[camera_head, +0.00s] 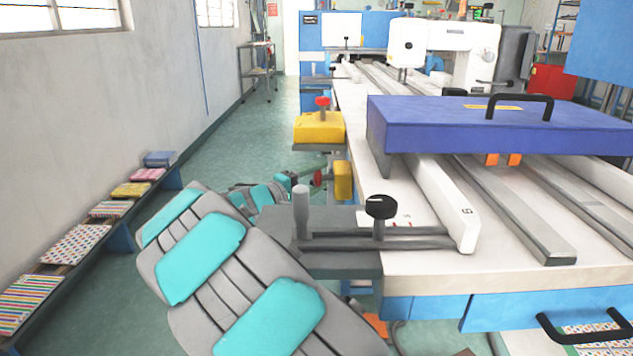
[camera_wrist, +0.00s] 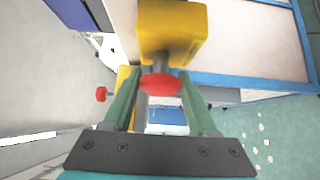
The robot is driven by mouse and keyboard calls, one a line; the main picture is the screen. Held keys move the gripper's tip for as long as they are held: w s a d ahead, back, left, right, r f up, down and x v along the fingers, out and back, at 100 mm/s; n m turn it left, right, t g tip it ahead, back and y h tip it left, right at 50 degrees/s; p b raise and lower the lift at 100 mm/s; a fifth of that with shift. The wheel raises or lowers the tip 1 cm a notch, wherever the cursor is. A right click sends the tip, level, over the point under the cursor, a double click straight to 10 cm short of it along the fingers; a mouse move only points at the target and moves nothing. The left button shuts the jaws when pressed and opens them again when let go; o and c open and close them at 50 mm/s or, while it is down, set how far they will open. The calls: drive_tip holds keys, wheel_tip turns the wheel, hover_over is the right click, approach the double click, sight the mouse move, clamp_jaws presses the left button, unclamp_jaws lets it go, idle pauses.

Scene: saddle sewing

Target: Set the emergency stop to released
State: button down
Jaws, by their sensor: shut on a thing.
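A red mushroom button (camera_head: 318,178) sticks out sideways from a yellow box (camera_head: 343,181) at the side of the sewing table. In the wrist view the red button (camera_wrist: 160,85) is between the two green fingers of my gripper (camera_wrist: 160,88), with its yellow box (camera_wrist: 172,28) behind it. My gripper is shut on this red button, and its fingertips flank the head. In the head view my gripper is small and partly hidden behind my arm. A second red knob (camera_head: 322,101) stands upright on another yellow box (camera_head: 319,127); in the wrist view this knob (camera_wrist: 101,94) is at the left.
The white tabletop (camera_head: 410,264) carries metal rails and a blue lid with a black handle (camera_head: 520,97). A lever with a black knob (camera_head: 381,206) stands at the near table corner. A low bench with coloured pads (camera_head: 75,244) runs along the left wall. Green floor lies between.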

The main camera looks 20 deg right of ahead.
drive_tip(key=shift+w+a, duration=0.1)
drive_tip(key=shift+a, duration=0.15)
drive_tip(key=shift+c, duration=1)
unclamp_jaws()
drive_tip(key=b+v, duration=0.1)
drive_tip(key=v, duration=0.7)
